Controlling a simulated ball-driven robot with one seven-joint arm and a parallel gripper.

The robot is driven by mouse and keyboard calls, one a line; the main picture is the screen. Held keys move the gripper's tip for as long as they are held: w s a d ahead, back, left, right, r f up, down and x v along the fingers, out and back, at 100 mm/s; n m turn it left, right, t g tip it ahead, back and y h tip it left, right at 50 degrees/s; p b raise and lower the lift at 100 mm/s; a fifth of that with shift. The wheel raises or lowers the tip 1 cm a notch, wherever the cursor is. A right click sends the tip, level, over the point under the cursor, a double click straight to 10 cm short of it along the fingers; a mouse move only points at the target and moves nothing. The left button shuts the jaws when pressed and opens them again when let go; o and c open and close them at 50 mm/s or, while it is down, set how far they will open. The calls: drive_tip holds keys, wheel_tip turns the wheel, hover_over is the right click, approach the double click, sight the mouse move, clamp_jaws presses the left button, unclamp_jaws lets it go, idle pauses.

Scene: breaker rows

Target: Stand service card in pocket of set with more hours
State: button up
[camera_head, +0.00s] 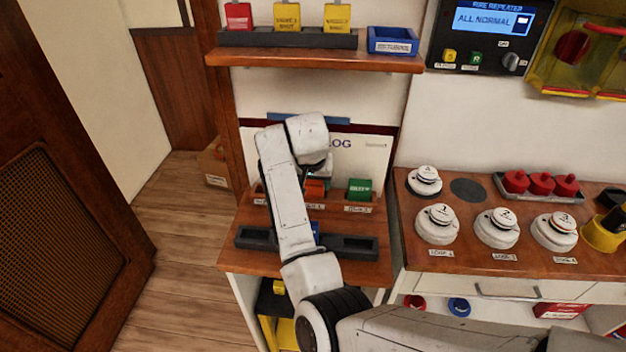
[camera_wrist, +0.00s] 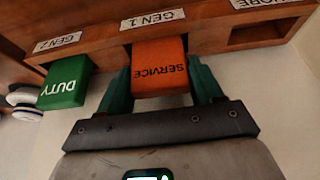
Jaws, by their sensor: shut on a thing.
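The orange service card (camera_wrist: 160,72) is between my gripper's green fingers (camera_wrist: 161,85), and the gripper is shut on it. In the wrist view, which is upside down, the card's far end meets the pocket labelled GEN 1; how deep it sits is hidden. In the head view the card (camera_head: 315,188) shows partly behind my arm. A green DUTY card (camera_wrist: 66,82) stands in the pocket labelled GEN 2; it also shows in the head view (camera_head: 359,189). The SHORE pocket (camera_wrist: 265,34) looks empty. No hour readings are legible.
The log board (camera_head: 362,150) behind the pockets is partly covered by my arm. A dark tray (camera_head: 352,245) lies in front. A shelf (camera_head: 300,58) overhangs above with colored blocks and a blue tray (camera_head: 393,41). Detectors stand on the right counter (camera_head: 465,262).

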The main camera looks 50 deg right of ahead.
drive_tip(key=shift+f, duration=0.15)
drive_tip(key=o, duration=1.1)
drive_tip(key=shift+c, duration=0.2)
drive_tip(key=shift+a+r, duration=0.1)
drive_tip(key=shift+r, duration=0.5)
drive_tip(key=b+v, duration=0.1)
drive_tip(key=v, duration=1)
drive_tip(key=shift+s+a, duration=0.1)
